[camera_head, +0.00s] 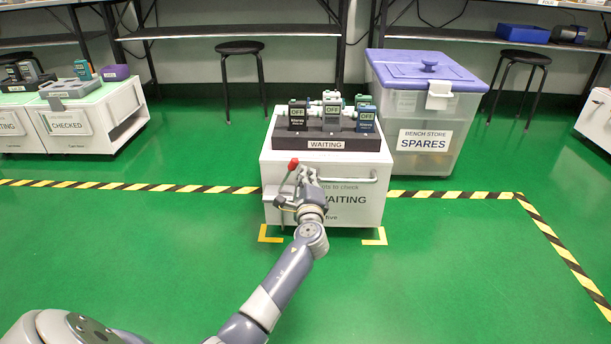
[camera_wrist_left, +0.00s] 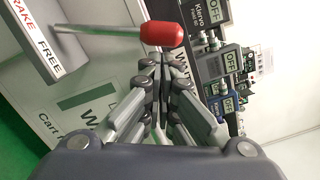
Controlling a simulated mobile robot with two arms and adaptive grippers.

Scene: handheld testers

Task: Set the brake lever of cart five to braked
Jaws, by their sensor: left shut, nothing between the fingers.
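Cart five (camera_head: 349,219) is a white cart with a WAITING label, standing between yellow floor corners. Its brake lever (camera_head: 293,164) has a red knob and sits at the cart's front left. In the left wrist view, the red knob (camera_wrist_left: 163,34) is on a grey shaft from a plate marked BRAKE and FREE (camera_wrist_left: 40,42). I cannot tell which mark the lever stands at. My left gripper (camera_head: 306,173) is shut and empty, just beside the knob. Its fingertips (camera_wrist_left: 161,62) appear close to the knob; contact is unclear. My right gripper is out of view.
A dark rack (camera_head: 326,145) holds several handheld testers on the cart. A push handle (camera_head: 346,180) crosses its front. A SPARES bin (camera_head: 424,140) stands close on the right. A CHECKED cart (camera_head: 68,123) is at the left. The green floor in front is clear.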

